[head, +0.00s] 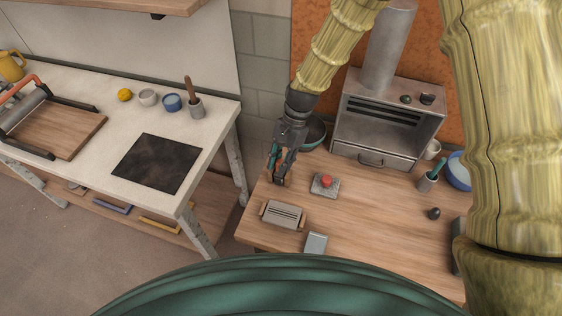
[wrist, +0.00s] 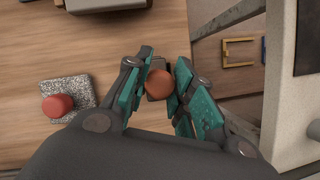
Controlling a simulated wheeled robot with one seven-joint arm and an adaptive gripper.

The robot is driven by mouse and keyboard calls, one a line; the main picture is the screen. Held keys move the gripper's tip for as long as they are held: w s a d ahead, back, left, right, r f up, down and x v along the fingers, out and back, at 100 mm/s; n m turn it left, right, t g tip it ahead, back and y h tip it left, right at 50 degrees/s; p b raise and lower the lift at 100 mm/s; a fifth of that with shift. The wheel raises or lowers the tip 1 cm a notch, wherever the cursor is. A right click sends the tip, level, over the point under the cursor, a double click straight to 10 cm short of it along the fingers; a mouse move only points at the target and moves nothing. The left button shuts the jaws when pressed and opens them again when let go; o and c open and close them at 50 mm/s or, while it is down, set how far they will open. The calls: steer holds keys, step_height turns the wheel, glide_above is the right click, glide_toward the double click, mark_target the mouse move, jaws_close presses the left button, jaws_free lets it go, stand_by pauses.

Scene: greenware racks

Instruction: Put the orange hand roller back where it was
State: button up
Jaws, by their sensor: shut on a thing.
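My gripper (head: 279,180) is over the left part of the wooden table, near its left edge. It points down, and its teal-padded fingers are shut on the orange hand roller. In the wrist view my gripper (wrist: 158,92) has the orange hand roller (wrist: 159,84) between its fingers. The roller shows as a rounded orange-brown end with a dark grey piece beneath or behind it. The fingers hide much of it in the head view. I cannot tell whether it touches the table.
A speckled block (head: 318,190) with a red knob (head: 326,181) stands right of my gripper. A grey box with wooden handles (head: 284,214) stands in front. A dark bowl (head: 315,133) and a metal oven (head: 387,120) are behind. The table's middle (head: 375,205) is clear.

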steer(key=shift+f, duration=0.55)
jaws_close()
steer(key=o, duration=1.1)
jaws_free()
steer(key=shift+c, duration=0.2)
steer(key=v, duration=1.2)
